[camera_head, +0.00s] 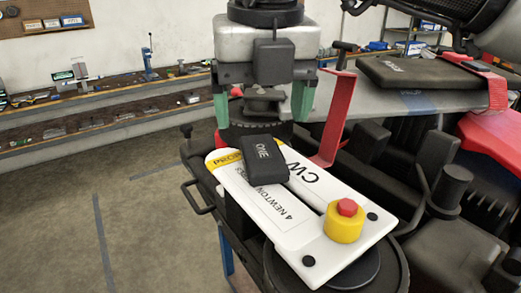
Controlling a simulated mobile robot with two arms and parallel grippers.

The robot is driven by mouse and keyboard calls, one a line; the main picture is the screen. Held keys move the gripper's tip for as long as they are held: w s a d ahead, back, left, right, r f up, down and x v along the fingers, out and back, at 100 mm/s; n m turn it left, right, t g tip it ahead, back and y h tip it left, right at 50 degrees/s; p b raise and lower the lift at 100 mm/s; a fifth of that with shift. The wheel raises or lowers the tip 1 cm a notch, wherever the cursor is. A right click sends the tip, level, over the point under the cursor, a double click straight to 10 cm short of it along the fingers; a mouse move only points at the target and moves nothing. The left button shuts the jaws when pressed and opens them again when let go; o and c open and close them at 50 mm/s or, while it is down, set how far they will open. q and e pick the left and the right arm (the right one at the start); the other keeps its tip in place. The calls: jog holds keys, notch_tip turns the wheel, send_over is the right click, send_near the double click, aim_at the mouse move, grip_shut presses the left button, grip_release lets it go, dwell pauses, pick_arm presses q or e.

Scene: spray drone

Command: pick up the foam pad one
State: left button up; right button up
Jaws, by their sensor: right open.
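The foam pad one (258,160) is a small black block with "ONE" in white on its face. It lies tilted on the white plate (352,243), which has black lettering. My right gripper (262,118) hangs above and just behind the pad. Its green fingers are wide apart, with one on each side. The fingers look empty, and the pad appears in front of and below them. I cannot tell the exact height gap. My left gripper is not in view.
A yellow button with a red top (345,219) stands on the plate's right side. A red bracket (334,122) rises just right of the gripper. A larger dark pad (415,72) lies on a grey surface at right. Dark machinery fills the right; open floor (145,225) is left.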

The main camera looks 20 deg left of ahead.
aim_at(262, 151)
jog(key=f+p, duration=0.1)
jog(key=f, duration=0.1)
jog(key=w+f+p, duration=0.1)
jog(key=f, duration=0.2)
jog(key=shift+w+a+f+p, duration=0.15)
jog(key=shift+w+f+p, duration=0.15)
jog(key=shift+f+p, duration=0.1)
jog(key=shift+f, duration=0.2)
jog(key=shift+a+f, duration=0.1)
jog(key=shift+a, duration=0.05)
jog(key=shift+c, duration=0.5)
jog(key=c, duration=0.9)
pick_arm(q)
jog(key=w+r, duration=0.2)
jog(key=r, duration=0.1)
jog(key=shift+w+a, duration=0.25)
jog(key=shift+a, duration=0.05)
pick_arm(e)
jog(key=shift+c, duration=0.4)
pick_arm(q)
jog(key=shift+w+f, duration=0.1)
